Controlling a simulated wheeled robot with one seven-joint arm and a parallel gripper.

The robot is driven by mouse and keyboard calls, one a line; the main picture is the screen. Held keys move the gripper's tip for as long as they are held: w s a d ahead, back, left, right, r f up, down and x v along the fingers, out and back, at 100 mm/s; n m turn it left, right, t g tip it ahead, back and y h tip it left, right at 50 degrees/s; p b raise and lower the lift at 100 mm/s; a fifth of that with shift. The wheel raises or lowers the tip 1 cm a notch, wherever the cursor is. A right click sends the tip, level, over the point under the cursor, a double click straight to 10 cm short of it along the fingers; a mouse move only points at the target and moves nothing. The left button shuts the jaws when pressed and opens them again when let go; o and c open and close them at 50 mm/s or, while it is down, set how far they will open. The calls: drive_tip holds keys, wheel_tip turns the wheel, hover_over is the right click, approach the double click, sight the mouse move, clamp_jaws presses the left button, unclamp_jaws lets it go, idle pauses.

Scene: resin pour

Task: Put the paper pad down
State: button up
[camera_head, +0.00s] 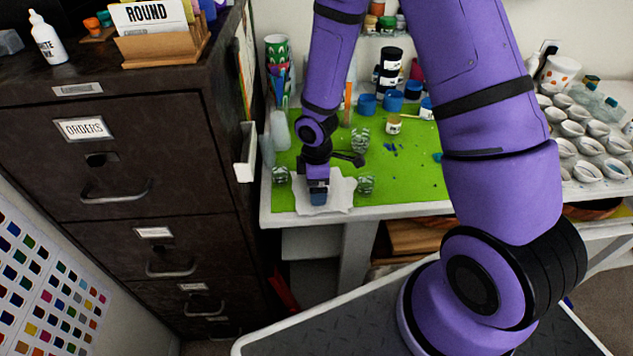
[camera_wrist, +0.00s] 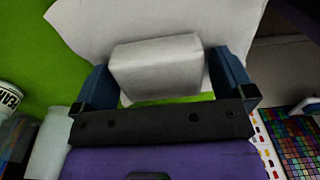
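The paper pad (camera_wrist: 157,68), a small white folded block, sits between the two blue fingers of my gripper (camera_wrist: 165,80) in the wrist view. Both fingers appear to press against its sides. A white paper sheet (camera_wrist: 120,22) lies behind and beneath it. In the head view my gripper (camera_head: 318,195) points down over this sheet (camera_head: 342,192) near the front edge of the green mat (camera_head: 400,170). The pad is hidden by the gripper there. I cannot tell whether the pad touches the sheet.
Clear patterned glasses stand close to the gripper, one at right (camera_head: 366,185) and one at left (camera_head: 280,175). Another glass (camera_head: 360,139) stands farther back. A dark filing cabinet (camera_head: 130,185) is left of the table. The mat's right front part looks mostly free.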

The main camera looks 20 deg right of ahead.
drive_tip(key=s+d+r+m+t, duration=0.1)
drive_tip(key=s+d+r+m, duration=0.1)
drive_tip(key=r, duration=0.8)
drive_tip(key=s+d+r+m+t+h, duration=0.1)
drive_tip(key=s+r+m, duration=0.15)
drive_tip(key=r, duration=0.65)
drive_tip(key=s+d+r+m, duration=0.2)
drive_tip(key=r, duration=0.8)
drive_tip(key=s+d+r+m+t+y, duration=0.1)
drive_tip(key=s+d+r+m+t, duration=0.1)
drive_tip(key=s+r+m, duration=0.6)
drive_tip(key=shift+s+r+t, duration=0.6)
drive_tip(key=shift+s+r, duration=0.75)
drive_tip(key=shift+s, duration=2)
drive_tip(key=shift+d, duration=0.1)
